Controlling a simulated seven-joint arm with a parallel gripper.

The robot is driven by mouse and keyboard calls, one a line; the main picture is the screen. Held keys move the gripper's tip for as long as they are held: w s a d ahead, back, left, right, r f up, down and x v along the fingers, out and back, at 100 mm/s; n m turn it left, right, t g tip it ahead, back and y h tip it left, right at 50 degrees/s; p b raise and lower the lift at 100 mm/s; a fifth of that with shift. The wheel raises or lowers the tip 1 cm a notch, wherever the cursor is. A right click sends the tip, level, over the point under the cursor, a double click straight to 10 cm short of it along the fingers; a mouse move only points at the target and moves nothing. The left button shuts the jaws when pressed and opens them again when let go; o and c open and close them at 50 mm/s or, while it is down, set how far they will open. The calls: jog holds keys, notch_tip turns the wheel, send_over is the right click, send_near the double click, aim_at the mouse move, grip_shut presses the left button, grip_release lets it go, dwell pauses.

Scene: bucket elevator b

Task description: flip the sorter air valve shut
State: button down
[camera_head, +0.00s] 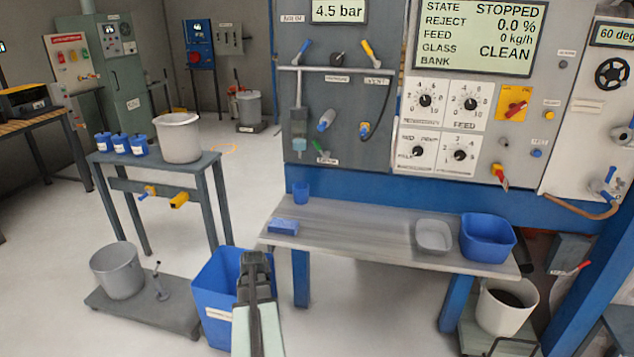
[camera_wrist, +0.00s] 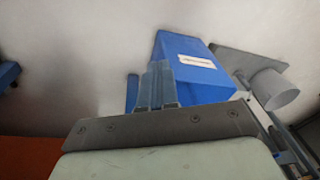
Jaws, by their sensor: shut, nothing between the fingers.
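The grey air panel (camera_head: 345,105) stands at the back centre under a 4.5 bar display (camera_head: 338,11). It carries a blue-handled lever (camera_head: 302,51) at upper left and a yellow-handled lever (camera_head: 370,51) at upper right, both tilted. The small labels are too blurred to tell which is the sorter air valve. My gripper (camera_head: 256,262) is shut and empty, low in front of the bench, well away from the panel. In the wrist view its fingers (camera_wrist: 157,85) are together, pointing toward the floor and blue bin.
A blue bin (camera_head: 216,284) stands beside my gripper. A stand with a white bucket (camera_head: 178,138) is at left.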

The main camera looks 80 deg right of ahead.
jog(key=s+d+r+m+t+h, duration=0.1)
jog(key=s+d+r+m+h, duration=0.1)
jog(key=s+d+r, duration=0.55)
jog(key=s+d+r+m+t+h, duration=0.25)
jog(key=d+r, duration=0.65)
jog(key=r, duration=0.6)
jog(key=s+d+r+m+t+h, duration=0.1)
jog(key=s+d+r+h, duration=0.1)
jog(key=s+d+r, duration=0.6)
jog(key=d+r+m+t+h, duration=0.1)
jog(key=d+r+m+h, duration=0.2)
jog(key=r, duration=1)
jog(key=s+d+r+m+t+h, duration=0.1)
jog(key=d+r+m+t+h, duration=0.1)
jog(key=r+m, duration=0.5)
jog(key=d+r+m+t+h, duration=0.2)
jog(key=d+r+m+h, duration=0.3)
jog(key=r, duration=1.3)
jog(key=shift+s+d+r, duration=0.15)
jog(key=shift+d+r, duration=0.05)
jog(key=shift+r, duration=0.2)
